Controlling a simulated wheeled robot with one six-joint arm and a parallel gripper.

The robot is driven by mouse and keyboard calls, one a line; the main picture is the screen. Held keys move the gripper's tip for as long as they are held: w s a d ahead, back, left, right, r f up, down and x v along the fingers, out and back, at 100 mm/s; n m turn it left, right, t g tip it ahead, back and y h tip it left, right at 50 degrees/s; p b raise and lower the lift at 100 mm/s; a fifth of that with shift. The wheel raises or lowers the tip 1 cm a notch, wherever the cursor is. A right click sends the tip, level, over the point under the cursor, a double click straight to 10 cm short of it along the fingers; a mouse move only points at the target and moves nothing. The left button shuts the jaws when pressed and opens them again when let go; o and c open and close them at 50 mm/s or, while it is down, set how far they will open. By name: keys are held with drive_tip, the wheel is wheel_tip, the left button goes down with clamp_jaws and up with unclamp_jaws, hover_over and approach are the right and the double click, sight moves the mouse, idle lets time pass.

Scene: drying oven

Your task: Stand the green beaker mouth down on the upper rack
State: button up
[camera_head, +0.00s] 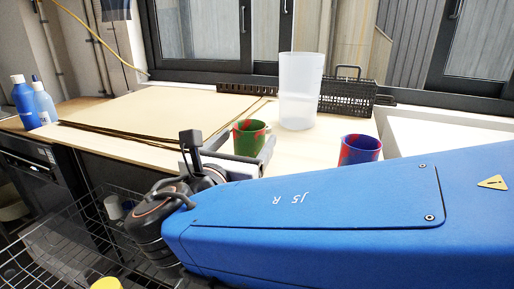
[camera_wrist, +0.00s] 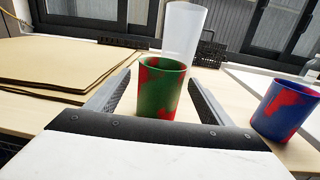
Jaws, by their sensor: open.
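The green beaker (camera_head: 249,139), green with red patches, stands mouth up on the wooden counter. In the wrist view the green beaker (camera_wrist: 157,92) is between the two fingers of my gripper (camera_wrist: 158,88), with a gap on each side. My gripper (camera_head: 232,152) is open and level, and holds nothing. The wire rack (camera_head: 60,232) shows at the lower left of the head view; I cannot tell for sure whether it is the upper rack.
A blue and red beaker (camera_head: 360,149) stands to the right, near my gripper's right side. A tall translucent container (camera_head: 300,92) and a black wire basket (camera_head: 346,93) stand behind. Flat boards (camera_head: 160,112) and blue bottles (camera_head: 22,103) are at left. A yellow object (camera_head: 106,284) is by the rack.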

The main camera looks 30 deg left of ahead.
sight(255, 129)
drive_tip(key=shift+w+a+r, duration=0.1)
drive_tip(key=shift+w+a, duration=0.05)
drive_tip(key=shift+w, duration=0.85)
drive_tip(key=shift+w+a+r, duration=0.1)
drive_tip(key=shift+w+a, duration=0.05)
drive_tip(key=shift+w, duration=0.9)
drive_tip(key=shift+w+a+r, duration=0.1)
drive_tip(key=shift+w+a, duration=0.05)
drive_tip(key=shift+w, duration=0.85)
drive_tip(key=c, duration=1.1)
